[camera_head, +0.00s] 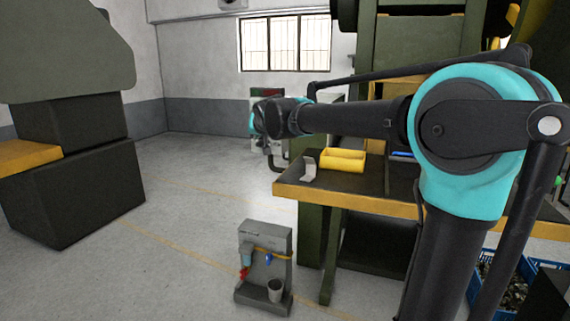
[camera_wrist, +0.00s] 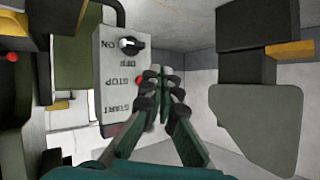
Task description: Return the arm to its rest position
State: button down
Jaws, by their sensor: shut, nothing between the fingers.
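My arm reaches from the right across the head view, its black and teal links running left to the wrist. My gripper (camera_head: 276,163) hangs below the wrist, in front of the room's far wall, and is small there. In the wrist view my gripper (camera_wrist: 162,76) has its two fingers drawn together at the tips, with nothing held. In that view the fingers show just right of a grey control box (camera_wrist: 112,88) with a black ON/OFF knob and STOP and START labels. Whether they touch the box I cannot tell.
A workbench (camera_head: 290,190) with a yellow edge carries a yellow bin (camera_head: 343,160). A small grey stand (camera_head: 265,235) with a cup is on the floor. A large dark green machine (camera_head: 75,165) stands left. Blue crates (camera_head: 482,262) are at lower right.

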jog(key=s+d+f+g+h, duration=0.2)
jog(key=s+d+f, duration=0.5)
jog(key=d+f, duration=0.35)
jog(key=s+d+f+g+h, duration=0.1)
jog(key=s+d+f+g, duration=0.1)
jog(key=s+d+f, duration=0.7)
jog(key=s+d+f+g, duration=0.1)
jog(key=s+d+f, duration=0.3)
jog(key=s+f, duration=0.5)
jog(key=s+d+f+g, duration=0.2)
jog(key=s+d+f, duration=0.3)
jog(key=s+f, duration=0.4)
jog(key=shift+s+d+m+h, duration=0.25)
jog(key=shift+s+m+h, duration=0.15)
jog(key=shift+s, duration=0.4)
jog(key=c, duration=2.3)
grip_release()
